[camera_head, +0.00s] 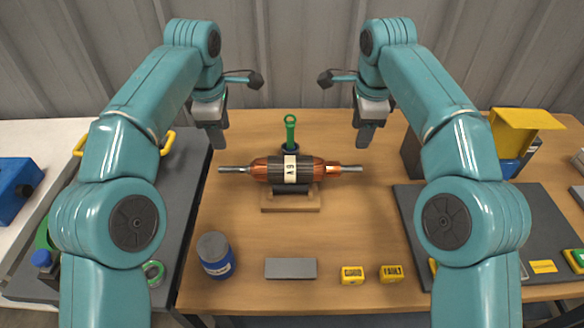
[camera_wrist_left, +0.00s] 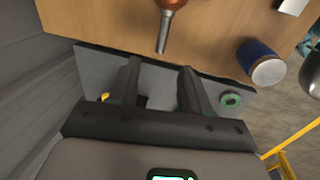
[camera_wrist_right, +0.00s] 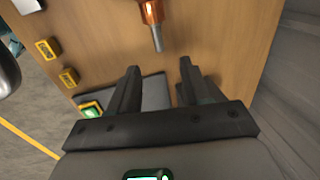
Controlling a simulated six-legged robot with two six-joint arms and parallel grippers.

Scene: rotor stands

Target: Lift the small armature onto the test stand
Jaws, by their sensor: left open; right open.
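The armature (camera_head: 268,168), with a dark core, copper windings and a white "A9" label, lies level on a wooden stand (camera_head: 291,206) mid-table. Its steel shaft ends stick out left and right. My left gripper (camera_head: 217,140) is open and empty, above and behind the left shaft end. My right gripper (camera_head: 366,140) is open and empty near the right shaft end. Each wrist view shows a shaft end, in the left (camera_wrist_left: 163,35) and in the right (camera_wrist_right: 157,38), beyond the open fingers. I cannot tell which thing is the test stand.
A green ring-ended tool (camera_head: 290,130) stands behind the armature. A blue-grey can (camera_head: 215,256), a grey block (camera_head: 290,268) and two yellow blocks (camera_head: 352,275) are in front. Dark mats lie left (camera_head: 190,205) and right (camera_head: 408,215). A yellow-topped device (camera_head: 517,130) stands at right.

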